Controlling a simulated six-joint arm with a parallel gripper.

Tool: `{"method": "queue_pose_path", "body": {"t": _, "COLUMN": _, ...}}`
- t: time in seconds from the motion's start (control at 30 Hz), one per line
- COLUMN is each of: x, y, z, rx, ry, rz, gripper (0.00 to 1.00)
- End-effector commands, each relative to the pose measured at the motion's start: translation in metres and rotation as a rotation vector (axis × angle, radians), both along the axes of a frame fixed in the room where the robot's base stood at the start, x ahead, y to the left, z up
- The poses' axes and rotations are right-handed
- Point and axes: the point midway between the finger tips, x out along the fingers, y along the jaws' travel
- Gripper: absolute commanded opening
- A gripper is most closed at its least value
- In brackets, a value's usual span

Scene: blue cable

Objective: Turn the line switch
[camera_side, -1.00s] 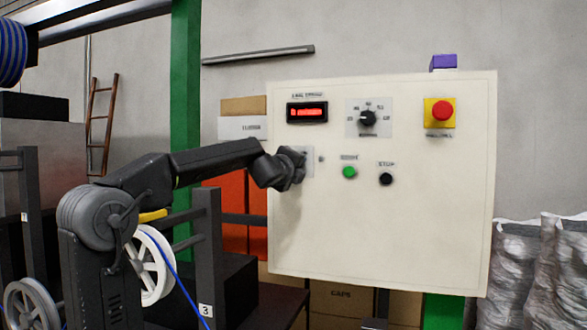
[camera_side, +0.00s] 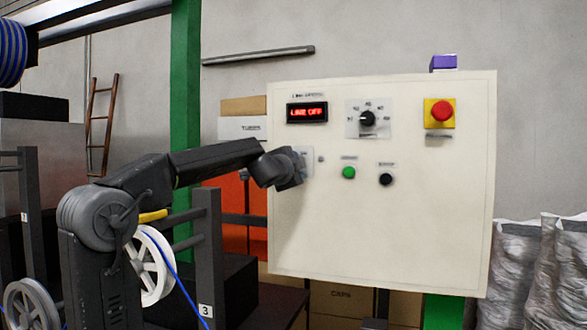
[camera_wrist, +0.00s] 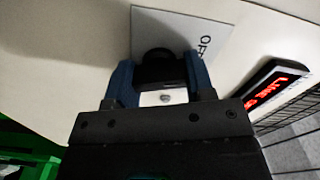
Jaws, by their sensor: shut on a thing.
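The line switch (camera_wrist: 155,55) is a black round knob on a light plate at the left side of the cream panel (camera_side: 400,235). In the wrist view the plate (camera_wrist: 212,20) carries lettering that begins "OF". My gripper (camera_wrist: 160,80) has its two blue fingers on either side of the knob and is shut on it. In the side view my gripper (camera_side: 291,170) is against the panel and hides most of the switch. The red display (camera_side: 307,112) above it reads "LINE OFF".
To the right of the switch are a green button (camera_side: 348,172), a black button (camera_side: 386,179), a black dial (camera_side: 367,118) and a red emergency button (camera_side: 442,111) on yellow. Shiny sacks (camera_side: 515,268) stand at the right.

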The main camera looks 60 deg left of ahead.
Motion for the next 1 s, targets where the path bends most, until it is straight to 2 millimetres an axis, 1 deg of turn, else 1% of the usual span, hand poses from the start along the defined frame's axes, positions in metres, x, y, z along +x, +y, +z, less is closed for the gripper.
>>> {"method": "queue_pose_path", "body": {"t": 0.33, "x": -0.0002, "y": 0.0000, "z": 0.0002, "rx": -0.108, "ry": -0.108, "rz": 0.000, "gripper": 0.25}}
{"method": "queue_pose_path", "body": {"t": 0.9, "x": -0.0002, "y": 0.0000, "z": 0.0002, "rx": -0.130, "ry": -0.130, "rz": 0.000, "gripper": 0.25}}
{"method": "queue_pose_path", "body": {"t": 0.93, "x": -0.0002, "y": 0.0000, "z": 0.0002, "rx": -0.130, "ry": -0.130, "rz": 0.000, "gripper": 0.51}}
{"method": "queue_pose_path", "body": {"t": 1.0, "x": -0.0002, "y": 0.0000, "z": 0.0002, "rx": -0.130, "ry": -0.130, "rz": 0.000, "gripper": 0.57}}
